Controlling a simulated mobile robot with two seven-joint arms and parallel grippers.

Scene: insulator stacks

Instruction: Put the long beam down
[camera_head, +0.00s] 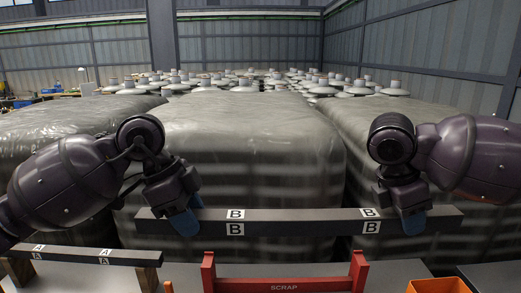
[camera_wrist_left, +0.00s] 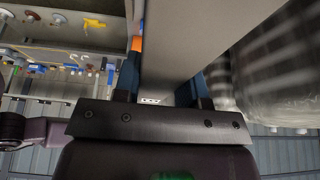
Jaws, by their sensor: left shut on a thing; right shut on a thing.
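The long dark beam with white B labels (camera_head: 300,222) hangs level across the head view, in front of the wrapped stacks. My left gripper (camera_head: 184,220) is shut on it near its left end, by the left pair of B labels. My right gripper (camera_head: 412,220) is shut on it near its right end, by the right pair. Blue fingertips show below the beam on both sides. In the left wrist view the two fingers of my left gripper (camera_wrist_left: 162,88) stand apart, with a small white label between them.
Large wrapped stacks (camera_head: 240,140) fill the space behind the beam. A red SCRAP stand (camera_head: 283,286) with raised ends is below its middle. A dark beam with A labels (camera_head: 85,256) rests on brown supports at lower left. An orange bin (camera_head: 438,286) is at lower right.

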